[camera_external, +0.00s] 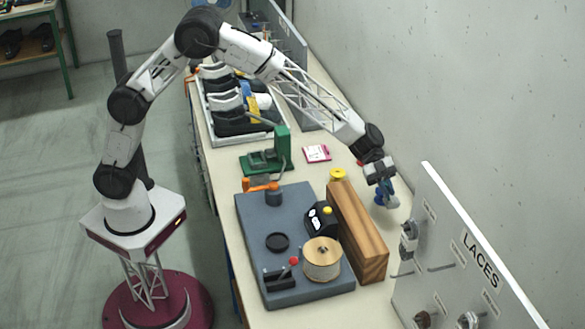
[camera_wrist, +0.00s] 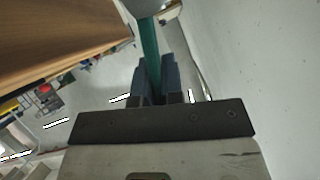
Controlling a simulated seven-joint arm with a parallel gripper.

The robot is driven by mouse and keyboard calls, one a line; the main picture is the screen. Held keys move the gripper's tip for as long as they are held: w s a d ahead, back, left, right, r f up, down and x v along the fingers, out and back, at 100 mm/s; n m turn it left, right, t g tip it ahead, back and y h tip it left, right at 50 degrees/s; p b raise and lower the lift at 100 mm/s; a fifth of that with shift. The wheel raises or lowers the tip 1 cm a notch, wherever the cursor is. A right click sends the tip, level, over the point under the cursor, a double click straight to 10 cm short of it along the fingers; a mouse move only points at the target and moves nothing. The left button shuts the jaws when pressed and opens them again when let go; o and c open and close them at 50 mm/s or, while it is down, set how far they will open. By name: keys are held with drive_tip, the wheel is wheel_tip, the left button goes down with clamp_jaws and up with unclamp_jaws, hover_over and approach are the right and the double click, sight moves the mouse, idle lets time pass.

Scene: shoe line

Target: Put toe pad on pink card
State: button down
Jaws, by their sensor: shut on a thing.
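The pink card (camera_external: 317,153), with a white face, lies on the bench beyond the wooden block. My gripper (camera_external: 385,197) is over the right side of the bench, beside the wooden block, well to the right of and nearer than the card. In the wrist view my gripper (camera_wrist: 154,66) is shut on a narrow teal-green thing (camera_wrist: 150,42) between its dark fingers. I cannot tell for sure whether this is the toe pad. A pale thing shows at its far end, partly cut off by the frame. Blue shows at the fingers in the external view.
A wooden block (camera_external: 358,232) stands left of my gripper. A grey board (camera_external: 255,215) holds a spool (camera_external: 321,259) and small tools. A green stand (camera_external: 268,158) is left of the card. The LACES panel (camera_external: 460,250) rises at the right. A yellow disc (camera_external: 338,174) lies between block and card.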

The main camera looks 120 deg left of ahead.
drive_tip(key=s+a+r+n+t+y, duration=0.1)
drive_tip(key=s+a, duration=0.7)
drive_tip(key=s, duration=0.4)
drive_tip(key=s+a+r+n+t+y, duration=0.1)
drive_tip(key=s+a+y, duration=0.1)
drive_tip(key=s+a, duration=0.6)
drive_tip(key=s+a+r+n+t+y, duration=0.1)
drive_tip(key=s+a, duration=0.7)
drive_tip(key=s, duration=1)
drive_tip(key=shift+a+n+y, duration=0.2)
drive_tip(key=shift+n+y, duration=0.1)
drive_tip(key=shift+y, duration=0.1)
drive_tip(key=shift+s+f, duration=0.1)
wheel_tip(320, 180, down, 6)
drive_tip(key=shift+f, duration=1.9)
drive_tip(key=shift+f, duration=0.3)
